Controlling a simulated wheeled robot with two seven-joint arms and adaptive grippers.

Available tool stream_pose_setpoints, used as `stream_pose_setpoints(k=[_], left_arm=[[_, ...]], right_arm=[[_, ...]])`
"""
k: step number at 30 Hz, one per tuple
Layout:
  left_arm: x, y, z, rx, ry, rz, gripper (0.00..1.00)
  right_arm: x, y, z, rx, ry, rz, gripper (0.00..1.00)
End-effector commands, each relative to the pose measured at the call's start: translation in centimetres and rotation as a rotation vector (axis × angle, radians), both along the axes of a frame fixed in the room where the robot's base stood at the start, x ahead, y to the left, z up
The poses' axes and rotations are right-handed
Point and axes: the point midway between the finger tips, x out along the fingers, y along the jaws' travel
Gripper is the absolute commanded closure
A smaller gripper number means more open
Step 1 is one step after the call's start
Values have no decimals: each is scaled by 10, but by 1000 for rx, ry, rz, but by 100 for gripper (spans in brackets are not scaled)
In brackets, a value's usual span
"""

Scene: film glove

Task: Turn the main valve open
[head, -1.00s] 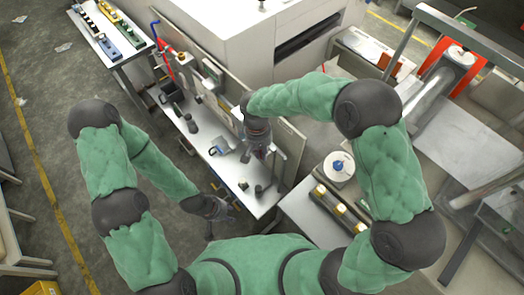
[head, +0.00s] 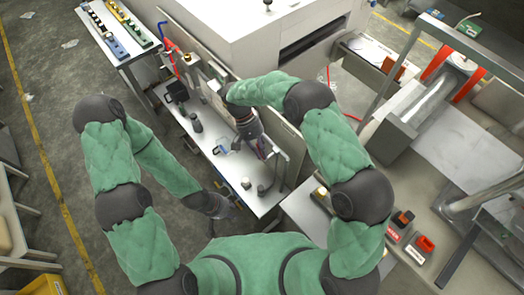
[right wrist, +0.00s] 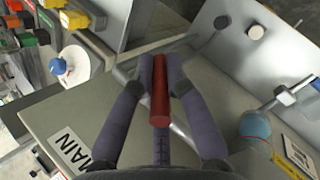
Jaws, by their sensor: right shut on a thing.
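The main valve's red handle (right wrist: 160,92) stands in the middle of the right wrist view, beside a plate lettered MAIN (right wrist: 72,150). My right gripper (right wrist: 160,70) is shut on this red handle, one finger on each side. A grey metal pipe (right wrist: 182,130) runs behind it. In the head view my right gripper (head: 262,148) is at the right part of the white bench, where the handle is small and partly hidden by the fingers. My left gripper (head: 230,207) hangs low by the bench's front edge, away from the valve; its fingers are too small and dark to read.
The white bench (head: 215,165) carries several dark fittings and a grey upright panel (head: 285,140). A blue ball-shaped part (right wrist: 255,125) and a white disc with a blue knob (right wrist: 62,68) are near the handle. Open floor (head: 60,120) lies at left.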

Motion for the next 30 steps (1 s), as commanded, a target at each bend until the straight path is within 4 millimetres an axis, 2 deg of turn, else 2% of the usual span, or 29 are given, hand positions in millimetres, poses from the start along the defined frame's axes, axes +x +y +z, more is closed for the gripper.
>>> stream_pose_setpoints(k=[14,15,16,17,30], left_arm=[[0,0,0,0,0,0,60],[0,0,0,0,0,0,60],[0,0,0,0,0,0,60],[0,0,0,0,0,0,60],[0,0,0,0,0,0,60]], right_arm=[[2,0,0,-4,4,0,100],[2,0,0,-4,4,0,74],[2,0,0,-4,4,0,65],[2,0,0,-4,4,0,61],[5,3,6,-4,4,1,61]])
